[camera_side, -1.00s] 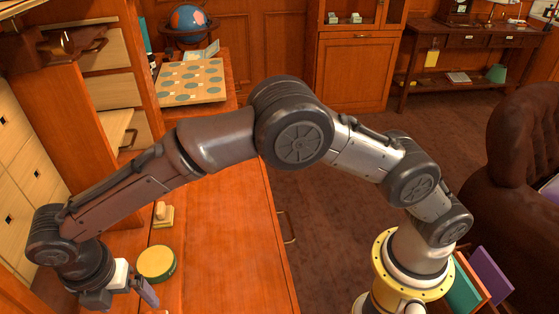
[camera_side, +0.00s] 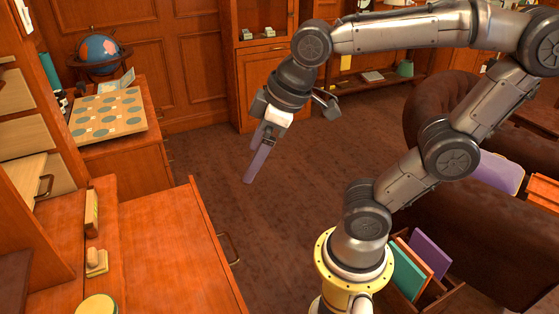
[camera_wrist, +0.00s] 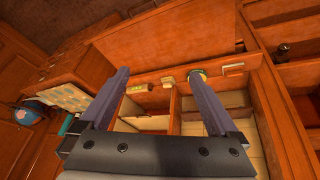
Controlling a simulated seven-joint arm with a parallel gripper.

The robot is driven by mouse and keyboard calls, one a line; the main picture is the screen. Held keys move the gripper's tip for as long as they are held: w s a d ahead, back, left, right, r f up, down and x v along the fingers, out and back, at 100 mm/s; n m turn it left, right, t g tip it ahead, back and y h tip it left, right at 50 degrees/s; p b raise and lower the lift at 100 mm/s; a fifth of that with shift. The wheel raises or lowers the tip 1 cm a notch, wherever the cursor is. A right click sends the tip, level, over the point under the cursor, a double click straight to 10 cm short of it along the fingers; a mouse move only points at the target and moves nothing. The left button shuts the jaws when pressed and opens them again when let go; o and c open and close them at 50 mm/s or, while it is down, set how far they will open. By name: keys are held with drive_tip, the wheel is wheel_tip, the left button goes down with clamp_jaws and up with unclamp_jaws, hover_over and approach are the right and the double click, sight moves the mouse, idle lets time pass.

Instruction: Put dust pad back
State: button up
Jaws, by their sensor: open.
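My gripper (camera_side: 255,158) is raised in the air over the open floor, right of the desk, pointing down. Its purple fingers are spread wide and empty in the wrist view (camera_wrist: 157,76). Nothing is labelled dust pad; a yellow-and-dark block that may be it (camera_side: 91,213) stands along the desk's left part, and it also shows in the wrist view (camera_wrist: 137,88). A small wooden block with a knob (camera_side: 96,262) lies in front of it. A round yellow tin with a green side (camera_side: 97,305) is cut off by the bottom edge. My gripper is far from all three.
The wooden desk top (camera_side: 165,245) is clear on its right. A cabinet with pale drawers (camera_side: 22,135) borders it left. Behind stand a tray of round discs (camera_side: 108,112) and a globe (camera_side: 100,52). A box of coloured folders (camera_side: 425,260) stands beside my base.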

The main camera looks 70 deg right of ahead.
drive_tip(key=s+m, duration=0.1)
drive_tip(key=s+d+f+m, duration=0.1)
drive_tip(key=s, duration=0.1)
drive_tip(key=s+d+f+m, duration=0.1)
drive_tip(key=shift+s+f+t, duration=0.15)
drive_tip(key=shift+s+t, duration=0.15)
